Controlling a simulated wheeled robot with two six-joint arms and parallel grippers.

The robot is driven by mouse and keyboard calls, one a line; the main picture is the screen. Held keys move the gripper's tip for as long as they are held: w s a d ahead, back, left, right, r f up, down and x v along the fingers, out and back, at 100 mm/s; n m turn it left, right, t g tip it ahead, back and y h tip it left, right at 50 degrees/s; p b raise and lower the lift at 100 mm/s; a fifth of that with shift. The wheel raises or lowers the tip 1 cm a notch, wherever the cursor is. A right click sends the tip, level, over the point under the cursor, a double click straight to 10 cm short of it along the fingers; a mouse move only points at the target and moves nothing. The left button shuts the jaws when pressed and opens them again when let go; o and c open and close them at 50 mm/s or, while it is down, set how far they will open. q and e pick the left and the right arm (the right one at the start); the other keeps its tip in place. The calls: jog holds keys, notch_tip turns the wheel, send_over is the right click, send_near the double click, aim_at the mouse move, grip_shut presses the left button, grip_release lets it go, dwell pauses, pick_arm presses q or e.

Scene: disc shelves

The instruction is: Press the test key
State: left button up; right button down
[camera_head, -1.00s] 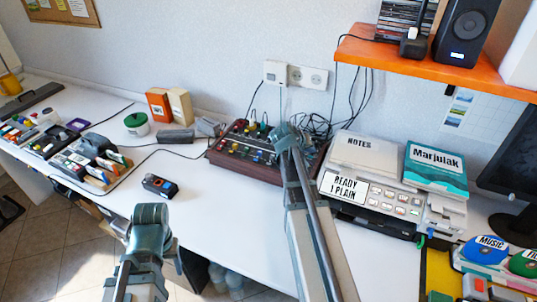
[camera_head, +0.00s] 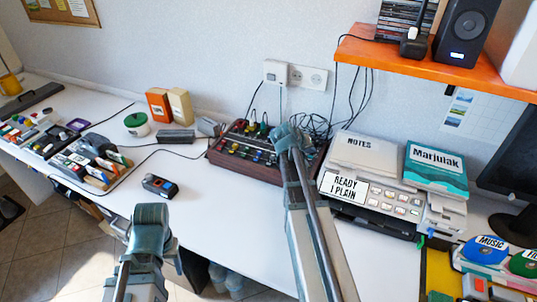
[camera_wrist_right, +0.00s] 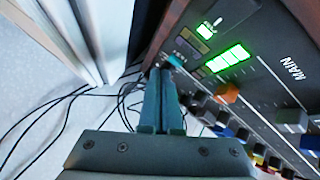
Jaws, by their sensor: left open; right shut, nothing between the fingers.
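The dark control console (camera_head: 238,153) with a wooden frame stands against the wall; its panel also shows in the right wrist view (camera_wrist_right: 262,95). No label reading "test" can be made out. A small light-blue key or knob (camera_wrist_right: 176,62) sits at the panel's edge, right by my right fingertips. My right gripper (camera_wrist_right: 160,78) is shut and empty, over the console's right end; whether it touches the key I cannot tell. In the head view its fingers are hidden behind my wrist. My left gripper (camera_head: 152,216) is open, low over the table's front edge, its fingers mostly hidden.
A printer-like box (camera_head: 375,196) with papers and books stands right of the console. Loose black cables (camera_head: 318,122) lie behind my right wrist. A small dark device (camera_head: 160,186) lies on the white table (camera_head: 228,215). An orange shelf (camera_head: 420,66) overhangs the right side.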

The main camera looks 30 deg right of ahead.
aim_at(309, 160)
jog(key=shift+f+b, duration=0.45)
jog(key=shift+f+b, duration=0.3)
dwell(0.7)
jog(key=shift+r, duration=0.1)
jog(key=shift+r+p, duration=0.7)
jog(key=shift+p, duration=0.05)
notch_tip(309, 160, up, 6)
jog(key=p, duration=0.6)
